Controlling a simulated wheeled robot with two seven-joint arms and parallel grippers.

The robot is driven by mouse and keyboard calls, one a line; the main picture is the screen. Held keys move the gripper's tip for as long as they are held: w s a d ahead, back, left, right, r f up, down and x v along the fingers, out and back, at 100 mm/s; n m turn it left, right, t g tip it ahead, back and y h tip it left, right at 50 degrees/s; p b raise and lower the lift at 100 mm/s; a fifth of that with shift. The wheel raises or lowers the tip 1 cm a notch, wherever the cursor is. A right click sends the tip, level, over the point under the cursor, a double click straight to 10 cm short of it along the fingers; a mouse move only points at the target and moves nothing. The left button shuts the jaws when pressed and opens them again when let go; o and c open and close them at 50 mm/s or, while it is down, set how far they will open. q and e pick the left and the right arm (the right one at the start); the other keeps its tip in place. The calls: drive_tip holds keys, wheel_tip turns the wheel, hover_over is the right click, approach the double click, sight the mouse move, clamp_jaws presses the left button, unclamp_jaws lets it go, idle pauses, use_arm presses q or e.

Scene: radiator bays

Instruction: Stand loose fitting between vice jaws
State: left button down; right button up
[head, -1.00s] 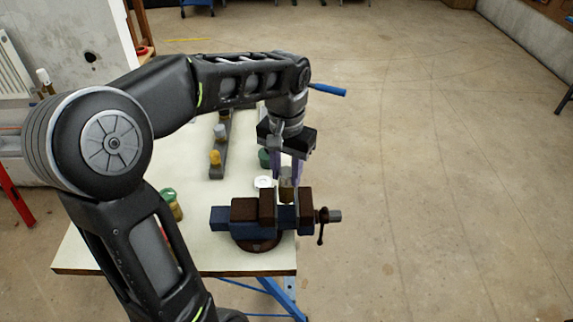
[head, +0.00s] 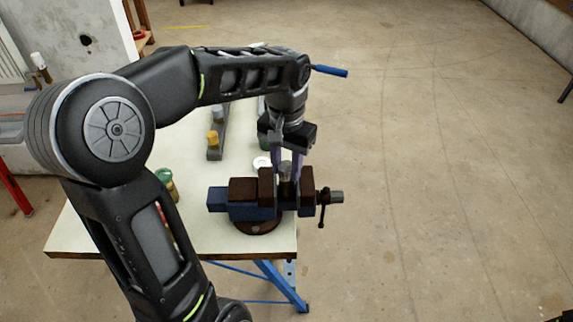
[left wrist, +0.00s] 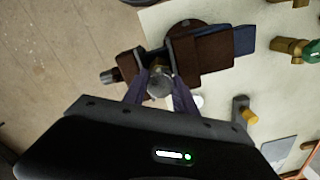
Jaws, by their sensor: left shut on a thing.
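The vice (head: 243,196) stands on the front right part of the white table, with brown jaws, a blue body and a round base. It also shows in the left wrist view (left wrist: 205,52). My left gripper (head: 287,170) points down over the gap between the jaws. It is shut on a grey metal fitting (head: 286,172), whose round top shows between the fingers in the left wrist view (left wrist: 159,82). The fitting is upright at the jaw gap. Its lower end is hidden, so I cannot tell whether it touches the vice floor. My right gripper is not in view.
The table (head: 110,225) has a green-topped brass valve (head: 166,184) left of the vice and a white round piece (head: 261,162) behind it. A grey rail with a yellow-capped fitting (head: 213,139) lies further back. The vice handle (head: 324,207) sticks out past the table's right edge.

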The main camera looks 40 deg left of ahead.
use_arm(q)
drive_tip(key=c, duration=0.9)
unclamp_jaws()
drive_tip(key=shift+r, duration=3.95)
